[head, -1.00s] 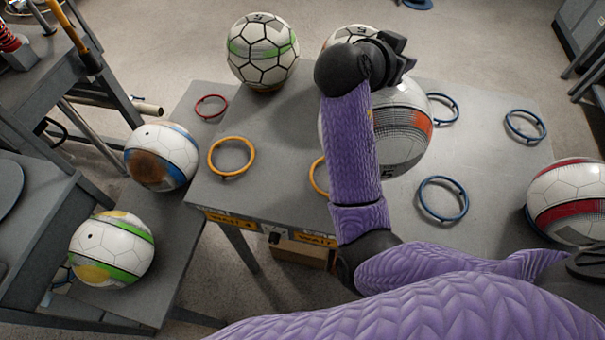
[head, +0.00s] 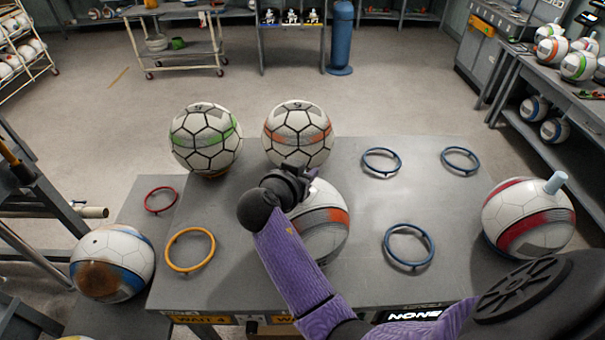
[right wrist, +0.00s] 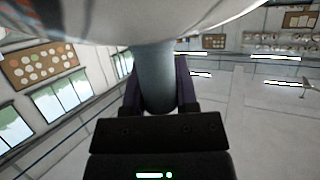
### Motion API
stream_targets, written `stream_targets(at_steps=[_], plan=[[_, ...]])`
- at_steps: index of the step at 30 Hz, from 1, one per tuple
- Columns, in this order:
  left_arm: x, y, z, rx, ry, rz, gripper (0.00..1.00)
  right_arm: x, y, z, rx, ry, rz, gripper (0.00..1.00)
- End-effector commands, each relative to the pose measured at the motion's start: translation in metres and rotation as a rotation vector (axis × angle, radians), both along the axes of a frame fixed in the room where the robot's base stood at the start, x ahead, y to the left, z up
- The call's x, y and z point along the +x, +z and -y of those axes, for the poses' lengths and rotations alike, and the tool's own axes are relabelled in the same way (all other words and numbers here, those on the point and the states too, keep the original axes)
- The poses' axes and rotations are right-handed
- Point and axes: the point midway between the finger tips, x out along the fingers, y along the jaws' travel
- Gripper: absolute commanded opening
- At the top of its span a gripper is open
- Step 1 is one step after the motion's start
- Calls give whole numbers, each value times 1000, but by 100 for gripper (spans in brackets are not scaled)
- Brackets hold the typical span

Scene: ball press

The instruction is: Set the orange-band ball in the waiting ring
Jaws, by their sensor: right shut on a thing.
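The orange-band ball (head: 325,235), white with an orange patch and grey dotted band, is at the front middle of the grey table, partly behind my right arm. My right gripper (head: 292,183) is at its top. In the right wrist view the fingers (right wrist: 158,95) are shut on a blue-grey peg (right wrist: 155,75) against the pale ball (right wrist: 150,20). The front middle yellow ring is hidden behind the ball and arm; whether the ball touches it I cannot tell. Another yellow ring (head: 190,250) lies empty to the left. My left gripper is not in view.
Green-band (head: 205,140) and orange-striped (head: 298,135) balls stand at the back. Blue rings (head: 408,245) lie empty on the right. A red-band ball (head: 527,220) with a peg stands far right. A red ring (head: 161,200) and a brown-blue ball (head: 112,263) are left.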

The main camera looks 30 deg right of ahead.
Motion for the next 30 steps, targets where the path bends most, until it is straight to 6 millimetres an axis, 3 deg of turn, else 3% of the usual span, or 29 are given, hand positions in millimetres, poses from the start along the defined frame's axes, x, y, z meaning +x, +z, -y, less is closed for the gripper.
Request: stream_targets(at_steps=[13, 14, 18, 30], plan=[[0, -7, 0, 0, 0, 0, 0, 0, -7, 0, 0, 0, 3, 0], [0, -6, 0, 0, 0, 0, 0, 0, -7, 0, 1, -1, 2, 41], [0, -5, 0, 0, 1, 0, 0, 0, -6, 0, 0, 1, 2, 71], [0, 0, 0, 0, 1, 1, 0, 0, 0, 0, 0, 1, 2, 72]])
